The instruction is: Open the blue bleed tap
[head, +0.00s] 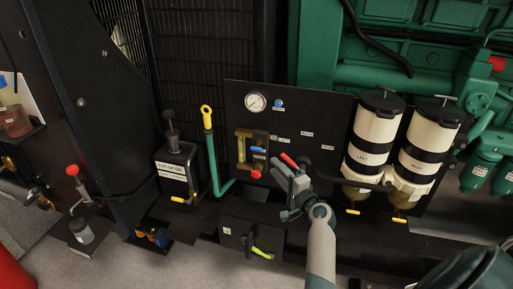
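A small blue tap handle (258,150) sits on the black panel beside a brass fitting with a clear tube (242,148). A red knob (256,174) is just below it, and a red lever (289,160) is to its right. My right gripper (279,170) is in front of the panel, a little right of and below the blue handle. It appears apart from the handle, though the depth gap is hard to judge. Its fingers are small and partly overlap the fittings, so I cannot tell whether they are open. My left gripper is not in view.
Two white canisters (375,135) with yellow drain taps stand right of the panel. A pressure gauge (256,102) and a blue button (279,103) are above. A teal pipe with a yellow handle (207,118) and a black can (175,165) stand left.

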